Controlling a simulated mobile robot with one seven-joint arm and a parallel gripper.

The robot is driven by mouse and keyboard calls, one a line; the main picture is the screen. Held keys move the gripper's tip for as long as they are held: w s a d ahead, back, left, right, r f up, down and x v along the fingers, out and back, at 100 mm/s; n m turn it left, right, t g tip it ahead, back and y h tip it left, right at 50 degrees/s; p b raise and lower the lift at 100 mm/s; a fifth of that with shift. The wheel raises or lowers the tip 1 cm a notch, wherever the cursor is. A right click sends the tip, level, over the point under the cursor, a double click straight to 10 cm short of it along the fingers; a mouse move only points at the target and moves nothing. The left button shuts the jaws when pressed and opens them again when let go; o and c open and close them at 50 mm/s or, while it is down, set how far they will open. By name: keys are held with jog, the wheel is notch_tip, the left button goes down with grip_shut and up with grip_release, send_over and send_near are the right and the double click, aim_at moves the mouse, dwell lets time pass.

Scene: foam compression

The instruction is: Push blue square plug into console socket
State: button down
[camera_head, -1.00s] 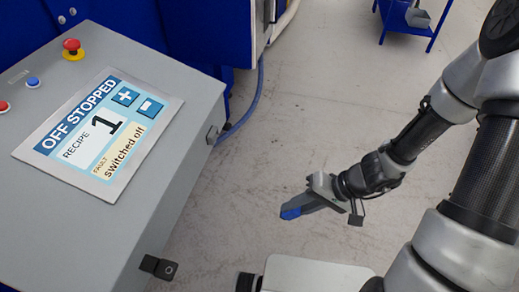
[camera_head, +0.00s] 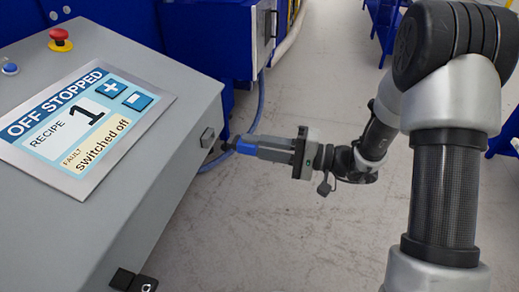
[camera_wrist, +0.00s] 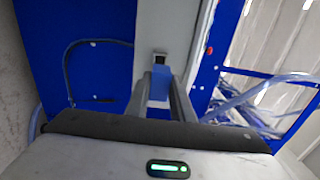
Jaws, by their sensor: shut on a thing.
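The blue plug (camera_head: 246,146) is held between the fingertips of my gripper (camera_head: 254,148), which points left at the console's right side. In the wrist view the blue plug (camera_wrist: 159,87) sits between the two grey finger bars (camera_wrist: 160,97). In the head view a gap remains between plug and socket. The plug's front end is hard to make out.
The console top bears a touch panel (camera_head: 85,125) reading OFF STOPPED, a red button (camera_head: 60,37) and a blue button (camera_head: 10,68). A dark fitting (camera_head: 130,281) sits low on its side. A blue cable (camera_head: 258,115) hangs behind my gripper. Grey floor (camera_head: 270,225) is free below.

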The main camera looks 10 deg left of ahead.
aim_at(236, 143)
jog(key=a, duration=0.2)
jog(key=shift+a+p, duration=0.35)
jog(key=shift+p, duration=0.05)
jog(key=shift+w+a+f, duration=0.1)
jog(key=shift+a, duration=0.2)
jog(key=shift+a+b, duration=0.45)
jog(key=shift+a, duration=0.35)
jog(key=shift+w+a+b, duration=0.15)
jog(key=shift+a+b, duration=0.55)
jog(key=shift+a, duration=0.4)
jog(key=c, duration=1.5)
grip_release()
jog(key=shift+o, duration=0.2)
jog(key=shift+d, duration=0.1)
jog(key=shift+s+d+b, duration=0.15)
jog(key=shift+d+b, duration=0.35)
jog(key=shift+d, duration=0.95)
jog(key=shift+s+d+b, duration=0.1)
jog(key=shift+d+b, duration=0.35)
jog(key=shift+d, duration=0.95)
